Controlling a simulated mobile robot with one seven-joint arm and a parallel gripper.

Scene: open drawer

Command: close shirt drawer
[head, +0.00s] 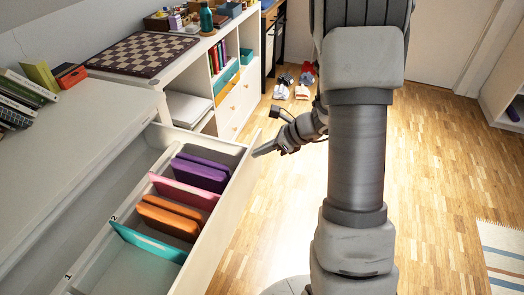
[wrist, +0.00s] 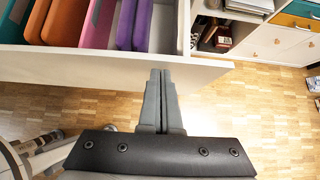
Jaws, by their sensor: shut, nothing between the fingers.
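The white shirt drawer (head: 228,208) is pulled open from the white dresser (head: 90,140) at the left in the head view. Folded purple shirts (head: 201,171), a pink divider (head: 184,191), orange shirts (head: 169,215) and a teal divider (head: 150,243) are inside. My gripper (head: 257,151) is shut and empty, its fingertips at the outer side of the drawer front, near its far end. In the wrist view the drawer front (wrist: 100,66) crosses the upper left, and my gripper (wrist: 161,72) points at its face. Whether the tips touch it I cannot tell.
A white shelf unit (head: 240,98) with small drawers stands beyond the drawer, with a chessboard (head: 143,54) on top. Several shoes (head: 292,83) lie on the floor at the back. The wooden floor (head: 440,170) to the right is clear, apart from a striped rug (head: 504,255).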

